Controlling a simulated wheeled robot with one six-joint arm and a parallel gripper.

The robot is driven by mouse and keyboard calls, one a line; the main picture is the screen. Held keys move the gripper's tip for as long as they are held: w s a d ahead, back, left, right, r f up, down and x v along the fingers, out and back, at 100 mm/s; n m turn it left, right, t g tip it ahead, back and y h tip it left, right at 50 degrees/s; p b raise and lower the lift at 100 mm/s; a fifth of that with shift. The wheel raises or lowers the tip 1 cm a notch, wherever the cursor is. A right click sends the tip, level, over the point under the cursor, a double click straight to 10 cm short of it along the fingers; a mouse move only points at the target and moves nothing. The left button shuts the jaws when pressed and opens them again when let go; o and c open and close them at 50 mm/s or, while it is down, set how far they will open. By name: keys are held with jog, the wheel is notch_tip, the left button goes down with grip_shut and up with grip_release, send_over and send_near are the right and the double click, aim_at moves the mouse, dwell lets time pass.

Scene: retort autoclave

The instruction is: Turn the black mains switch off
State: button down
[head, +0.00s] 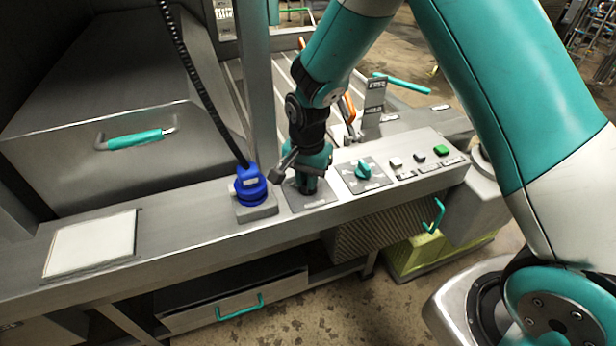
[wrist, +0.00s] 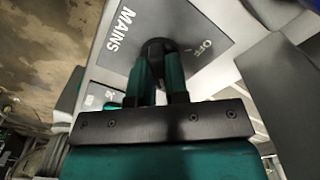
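The black mains switch (wrist: 157,47) is a round knob on a dark grey plate (wrist: 190,25) lettered MAINS and OFF in the wrist view. The OFF mark lies to the right of the knob there. In the head view the plate (head: 322,199) lies on the grey console ledge, and my gripper hides most of the knob. My gripper (head: 308,186) points down onto it. In the wrist view my gripper's two teal fingers (wrist: 160,66) sit on either side of the knob, with their tips at it, and appear closed on it. Which way the knob points is hidden.
A blue plug (head: 250,185) with a black coiled cable stands just left of the switch. A teal rotary knob (head: 364,170) is to the right, then white, black and green buttons (head: 441,150). A grey post (head: 258,80) rises behind. A white panel (head: 90,245) lies far left.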

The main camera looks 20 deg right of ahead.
jog(key=shift+n, duration=0.3)
jog(key=n+p, duration=0.1)
jog(key=n, duration=0.2)
jog(key=shift+n, duration=0.3)
jog(key=n, duration=0.4)
jog(key=shift+p, duration=0.3)
jog(key=n, duration=0.5)
jog(key=n+p, duration=0.1)
jog(key=n, duration=0.3)
jog(key=shift+n, duration=0.3)
jog(key=c, duration=1.1)
grip_release()
jog(key=shift+r, duration=0.1)
